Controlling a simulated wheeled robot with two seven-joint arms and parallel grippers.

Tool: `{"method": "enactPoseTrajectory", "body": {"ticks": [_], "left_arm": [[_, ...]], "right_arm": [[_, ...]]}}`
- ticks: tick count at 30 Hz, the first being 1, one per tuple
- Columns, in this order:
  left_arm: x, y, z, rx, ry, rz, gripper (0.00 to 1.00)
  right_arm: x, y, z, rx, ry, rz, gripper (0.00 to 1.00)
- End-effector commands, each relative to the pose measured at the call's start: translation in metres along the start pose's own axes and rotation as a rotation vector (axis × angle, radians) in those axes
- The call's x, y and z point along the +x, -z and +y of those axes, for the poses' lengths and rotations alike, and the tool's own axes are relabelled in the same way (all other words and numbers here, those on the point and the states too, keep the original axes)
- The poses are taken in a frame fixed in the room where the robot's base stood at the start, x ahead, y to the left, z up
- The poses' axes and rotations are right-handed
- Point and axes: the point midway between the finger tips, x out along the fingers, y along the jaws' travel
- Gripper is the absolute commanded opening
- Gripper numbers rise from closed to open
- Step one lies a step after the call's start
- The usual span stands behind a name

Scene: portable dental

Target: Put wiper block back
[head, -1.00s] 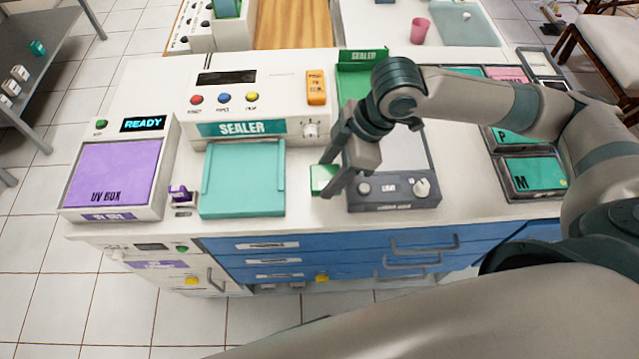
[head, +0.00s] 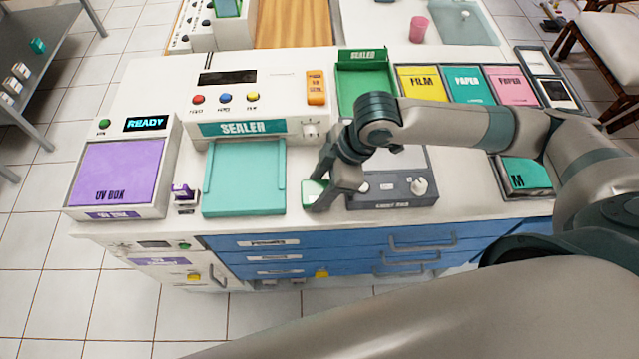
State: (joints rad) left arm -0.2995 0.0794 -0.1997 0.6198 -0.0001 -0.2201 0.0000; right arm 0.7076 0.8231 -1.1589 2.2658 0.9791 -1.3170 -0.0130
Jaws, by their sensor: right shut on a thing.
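A small green-and-white block (head: 312,192), which I take to be the wiper block, is at the fingers of my right gripper (head: 326,200). The gripper is shut on it, fingers pointing down at the front of the white countertop. The block is between the teal sealer tray (head: 244,180) and the dark grey device with a knob (head: 392,194). The fingers hide part of the block, and I cannot tell whether it touches the counter. My left gripper is not in view.
The sealer (head: 250,100) stands behind the teal tray. The UV box (head: 118,172) and a small purple item (head: 183,192) are at left. A green tray (head: 362,85) is behind my gripper. Film and paper bins (head: 468,84) are at right. The counter's front edge is close.

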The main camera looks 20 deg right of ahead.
Motion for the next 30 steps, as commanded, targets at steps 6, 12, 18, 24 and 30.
{"method": "enactPoseTrajectory", "body": {"ticks": [6,12,18,24,30], "left_arm": [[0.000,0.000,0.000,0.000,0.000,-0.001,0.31],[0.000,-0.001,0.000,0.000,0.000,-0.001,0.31],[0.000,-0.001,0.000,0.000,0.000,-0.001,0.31],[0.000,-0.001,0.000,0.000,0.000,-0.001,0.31],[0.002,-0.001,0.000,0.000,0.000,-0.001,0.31]], "right_arm": [[0.001,0.000,0.000,-0.001,-0.001,0.002,0.29],[0.003,-0.001,0.000,0.000,-0.001,0.002,0.52],[0.003,-0.001,0.000,0.000,-0.001,0.002,0.68],[0.003,-0.001,0.000,-0.001,-0.001,0.002,0.68],[-0.007,0.000,0.001,-0.001,-0.001,0.002,0.68]]}}
